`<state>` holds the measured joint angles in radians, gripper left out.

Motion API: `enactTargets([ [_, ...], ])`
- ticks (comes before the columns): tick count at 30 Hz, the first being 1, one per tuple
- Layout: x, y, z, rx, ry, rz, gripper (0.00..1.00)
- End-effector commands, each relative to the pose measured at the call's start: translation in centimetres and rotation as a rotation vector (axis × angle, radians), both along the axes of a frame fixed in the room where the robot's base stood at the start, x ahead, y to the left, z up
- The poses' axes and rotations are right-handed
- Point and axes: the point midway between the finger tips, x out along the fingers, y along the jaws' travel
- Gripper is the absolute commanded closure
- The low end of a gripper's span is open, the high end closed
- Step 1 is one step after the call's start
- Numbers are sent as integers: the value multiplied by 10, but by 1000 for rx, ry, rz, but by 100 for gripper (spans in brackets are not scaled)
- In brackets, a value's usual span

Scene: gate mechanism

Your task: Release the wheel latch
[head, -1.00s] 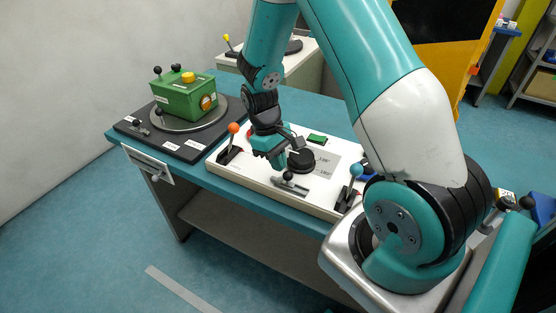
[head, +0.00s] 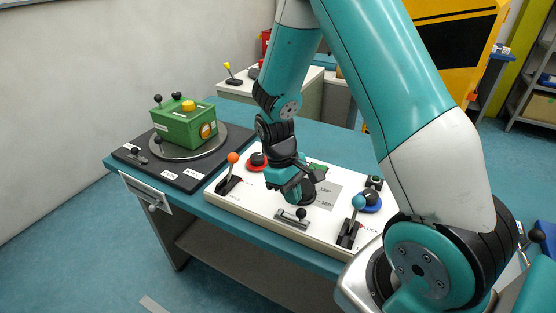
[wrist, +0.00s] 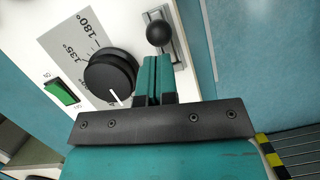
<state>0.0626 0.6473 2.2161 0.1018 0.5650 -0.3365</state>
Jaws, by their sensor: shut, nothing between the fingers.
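A small slide latch with a black ball knob (head: 301,213) sits on a metal plate at the front edge of the white panel (head: 235,206). I cannot read a label that marks it as the wheel latch. In the wrist view, the knob (wrist: 158,33) stands just beyond my fingertips, close to them; contact cannot be told. My gripper (head: 302,198) is shut and empty, low over the panel behind the knob. Its teal fingers (wrist: 155,62) are pressed together. A black dial (wrist: 110,76) with a white pointer and degree scale lies left of the fingers; my gripper largely hides it in the head view.
An orange-knobbed lever (head: 233,158) and a red-ringed button (head: 257,162) stand left of my gripper. A blue-knobbed lever (head: 358,202) and blue-ringed button (head: 370,200) stand right. A green box (head: 184,126) sits on a round turntable at the left.

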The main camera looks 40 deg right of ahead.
Motion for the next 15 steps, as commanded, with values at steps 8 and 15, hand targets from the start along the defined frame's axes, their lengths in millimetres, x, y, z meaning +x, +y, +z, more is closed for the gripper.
enactTargets([
  [8, 20, 4, 61, -1, -9, 1, 100],
  [15, 36, 8, 115, -1, -7, 1, 100],
])
